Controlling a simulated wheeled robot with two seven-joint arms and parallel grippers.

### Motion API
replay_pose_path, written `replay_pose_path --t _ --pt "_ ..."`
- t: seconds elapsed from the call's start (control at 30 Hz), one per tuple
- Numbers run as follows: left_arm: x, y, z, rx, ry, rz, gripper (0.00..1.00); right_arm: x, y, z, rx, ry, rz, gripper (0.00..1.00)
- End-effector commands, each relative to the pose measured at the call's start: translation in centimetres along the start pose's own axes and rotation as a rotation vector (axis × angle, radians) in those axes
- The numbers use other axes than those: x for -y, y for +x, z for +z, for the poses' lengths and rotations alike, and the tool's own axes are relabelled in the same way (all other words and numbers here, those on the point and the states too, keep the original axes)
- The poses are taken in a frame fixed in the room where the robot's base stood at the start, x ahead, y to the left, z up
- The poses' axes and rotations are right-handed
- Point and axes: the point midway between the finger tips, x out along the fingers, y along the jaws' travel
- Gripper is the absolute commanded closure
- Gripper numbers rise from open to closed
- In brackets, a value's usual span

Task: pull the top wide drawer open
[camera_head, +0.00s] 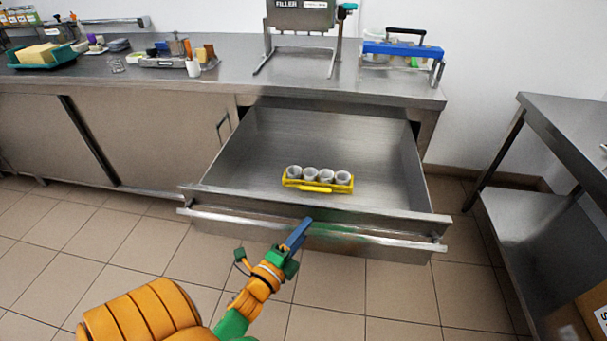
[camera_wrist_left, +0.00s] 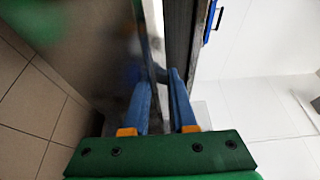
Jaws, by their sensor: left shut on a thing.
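The top wide drawer (camera_head: 245,160) is pulled well out from under the steel counter, so its inside shows in the head view. Its long bar handle (camera_head: 380,239) runs across the front. My left gripper (camera_head: 304,226) meets the handle near the middle and is shut on it. In the left wrist view the blue fingers (camera_wrist_left: 160,90) stand on either side of the bar. Green reflections of my arm show on the drawer front. My right gripper is in neither view.
A yellow rack (camera_head: 318,188) with several white cups lies inside the drawer. A filler stand (camera_head: 300,18), a blue-framed caddy (camera_head: 403,50) and trays stand on the counter (camera_head: 240,72). A steel table (camera_head: 570,130) stands at the right. Tiled floor (camera_head: 120,260) lies clear before the drawer.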

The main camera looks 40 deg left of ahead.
Motion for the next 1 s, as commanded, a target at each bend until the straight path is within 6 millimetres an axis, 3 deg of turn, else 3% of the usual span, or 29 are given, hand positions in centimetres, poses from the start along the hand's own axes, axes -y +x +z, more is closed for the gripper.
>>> replay_pose_path --t 0.2,0.23,0.33,0.67,1.0 --pt "0.0 0.0 0.0 0.000 0.000 0.000 1.00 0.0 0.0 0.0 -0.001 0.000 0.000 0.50" --pt "0.0 0.0 0.0 0.000 0.000 0.000 0.72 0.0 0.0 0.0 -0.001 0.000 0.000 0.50" --pt "0.0 0.0 0.0 0.000 0.000 0.000 0.45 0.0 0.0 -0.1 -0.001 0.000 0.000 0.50" --pt "-0.1 -0.5 0.0 0.001 0.000 0.002 0.45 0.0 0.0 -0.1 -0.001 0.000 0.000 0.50" --pt "-0.1 -6.7 0.0 0.001 0.000 0.002 0.45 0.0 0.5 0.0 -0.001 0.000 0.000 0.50"
